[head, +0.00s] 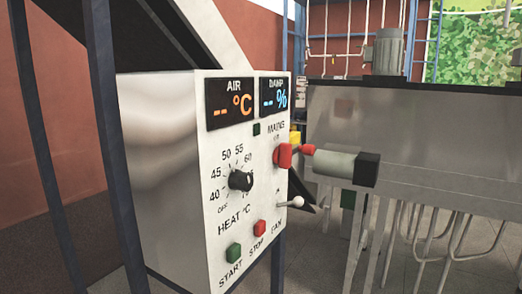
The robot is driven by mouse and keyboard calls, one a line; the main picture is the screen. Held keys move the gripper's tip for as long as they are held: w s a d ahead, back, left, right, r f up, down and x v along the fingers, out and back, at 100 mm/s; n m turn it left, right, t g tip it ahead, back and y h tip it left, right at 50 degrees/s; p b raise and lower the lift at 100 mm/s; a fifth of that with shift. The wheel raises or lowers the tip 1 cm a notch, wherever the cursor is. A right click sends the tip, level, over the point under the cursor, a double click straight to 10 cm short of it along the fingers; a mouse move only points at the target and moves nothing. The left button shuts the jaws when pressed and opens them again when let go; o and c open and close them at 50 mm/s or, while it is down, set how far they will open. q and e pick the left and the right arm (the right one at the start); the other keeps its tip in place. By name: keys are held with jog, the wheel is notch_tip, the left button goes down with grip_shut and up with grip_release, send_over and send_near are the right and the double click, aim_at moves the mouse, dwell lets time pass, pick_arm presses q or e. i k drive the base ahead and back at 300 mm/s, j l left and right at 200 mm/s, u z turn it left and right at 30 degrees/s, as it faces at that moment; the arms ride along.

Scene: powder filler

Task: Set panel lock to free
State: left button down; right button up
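A metal control panel box (165,160) stands at centre left, its white front face turned to the right. I see no part labelled as a panel lock. A red switch (285,156) sits under the MAINS label. A small lever with a pale ball end (296,202) sticks out from the lower right of the face. A black HEAT knob (241,180) is at the middle, with its dial marks around it. Neither of my grippers is in view.
The FAN row has a green START button (234,253) and a red STOP button (259,228). A grey cylinder with a black end (366,170) juts out right of the panel. A large steel tank (430,135) fills the right. Dark posts (103,110) stand at left.

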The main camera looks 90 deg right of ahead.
aim_at(307, 149)
jog(key=z, duration=3.05)
